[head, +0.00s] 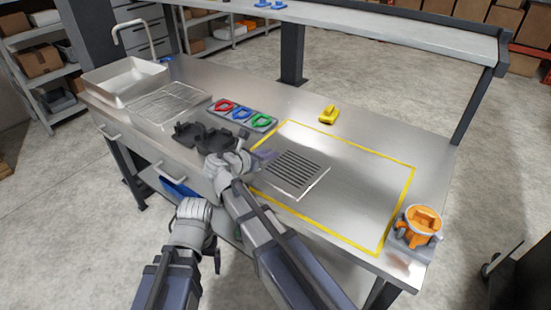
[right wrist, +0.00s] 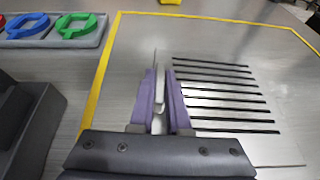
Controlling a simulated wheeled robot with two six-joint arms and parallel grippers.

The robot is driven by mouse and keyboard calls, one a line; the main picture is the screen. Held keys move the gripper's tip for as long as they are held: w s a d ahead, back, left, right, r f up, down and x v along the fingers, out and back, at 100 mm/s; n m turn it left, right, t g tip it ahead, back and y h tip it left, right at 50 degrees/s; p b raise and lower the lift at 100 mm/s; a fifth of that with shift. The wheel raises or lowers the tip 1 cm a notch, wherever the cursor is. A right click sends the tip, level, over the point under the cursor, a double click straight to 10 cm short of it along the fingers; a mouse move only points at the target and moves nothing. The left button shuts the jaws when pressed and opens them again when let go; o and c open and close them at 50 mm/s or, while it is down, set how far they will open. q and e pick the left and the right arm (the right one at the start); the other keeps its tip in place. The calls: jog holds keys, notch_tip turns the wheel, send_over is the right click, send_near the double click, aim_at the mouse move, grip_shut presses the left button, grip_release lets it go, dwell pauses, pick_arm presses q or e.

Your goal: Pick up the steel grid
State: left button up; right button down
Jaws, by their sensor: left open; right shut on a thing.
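The steel grid (head: 300,174), a flat slotted plate, lies at the left part of the yellow outline on the worktop. It also shows in the right wrist view (right wrist: 225,104), right of the fingers. My right gripper (head: 267,155) is at the grid's left side. In the right wrist view its purple fingers (right wrist: 160,98) are shut on a thin upright light metal piece, which seems to belong to the grid; the fingers hide the join. My left gripper (head: 216,262) hangs low in front of the bench, apart from the grid, and is open.
A grey tray with red, blue and green pieces (head: 242,114) stands behind. Black holders (head: 204,137) are left of my right gripper. A yellow object (head: 328,114) is at the back, an orange container (head: 420,224) at the right. The outlined area (head: 365,190) right of the grid is clear.

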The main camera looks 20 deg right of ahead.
notch_tip(320, 180, up, 10)
jog(key=p, duration=0.9)
jog(key=shift+p, duration=0.35)
